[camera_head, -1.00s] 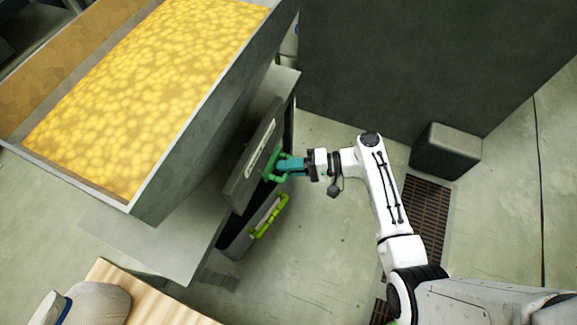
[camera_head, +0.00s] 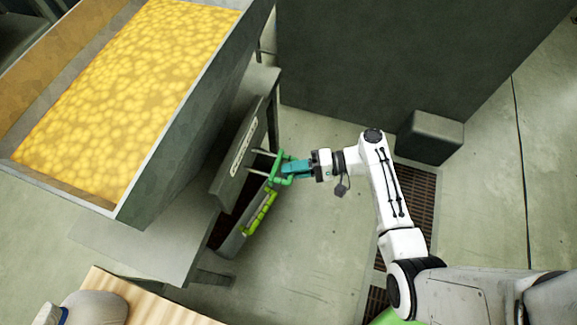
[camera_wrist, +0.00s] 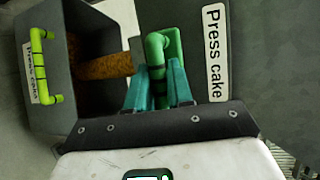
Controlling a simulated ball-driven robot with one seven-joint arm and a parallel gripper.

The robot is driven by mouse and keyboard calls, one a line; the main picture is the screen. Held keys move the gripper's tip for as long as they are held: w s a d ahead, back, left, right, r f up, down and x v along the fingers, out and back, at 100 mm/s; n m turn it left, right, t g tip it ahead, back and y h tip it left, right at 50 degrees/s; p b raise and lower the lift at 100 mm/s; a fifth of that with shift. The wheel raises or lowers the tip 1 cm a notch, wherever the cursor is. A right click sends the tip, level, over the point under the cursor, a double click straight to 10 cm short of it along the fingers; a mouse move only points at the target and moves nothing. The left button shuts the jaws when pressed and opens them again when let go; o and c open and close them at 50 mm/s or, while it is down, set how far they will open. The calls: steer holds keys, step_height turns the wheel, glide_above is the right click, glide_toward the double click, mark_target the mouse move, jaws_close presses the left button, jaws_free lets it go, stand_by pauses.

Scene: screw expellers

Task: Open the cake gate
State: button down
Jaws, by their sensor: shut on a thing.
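The cake gate has a green handle (camera_head: 275,172) standing off the grey machine panel (camera_head: 240,160), with pale rods showing between them. My gripper (camera_head: 288,169) is shut on this handle with its teal fingers. In the wrist view, the fingers (camera_wrist: 160,88) sit on both sides of the upright green handle (camera_wrist: 157,48). The panel (camera_wrist: 250,60) there bears a "Press cake" label. A rough brown cylinder of cake (camera_wrist: 105,67) shows left of the handle, over a dark bin. The gate's inner part is hidden.
The grey bin (camera_head: 233,240) with a lime handle (camera_head: 261,211) stands below the panel, close to my gripper. A hopper of yellow material (camera_head: 130,95) is above left. A dark wall (camera_head: 400,60) and grey box (camera_head: 430,137) stand behind my arm. Floor in front is clear.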

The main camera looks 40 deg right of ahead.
steer(key=c, duration=1.4)
jaws_free()
steer(key=shift+d, duration=0.1)
steer(key=v, duration=1)
steer(key=shift+s+d, duration=0.3)
steer(key=s+a+n+g+h+p, duration=0.4)
steer(key=s+a+g+h, duration=0.25)
steer(key=s, duration=0.25)
steer(key=s+r+n+h+p, duration=0.1)
steer(key=s+r+h, duration=0.1)
steer(key=r, duration=0.1)
steer(key=s+d+r+n+h+p, duration=0.1)
steer(key=r+h, duration=0.2)
steer(key=r, duration=0.1)
steer(key=s+d+r+n+h+p, duration=0.1)
steer(key=s+r+h, duration=0.1)
steer(key=r, duration=0.2)
steer(key=shift+s+d+g+h, duration=0.15)
steer(key=shift+s+g+h, duration=0.1)
steer(key=shift+s+g, duration=0.1)
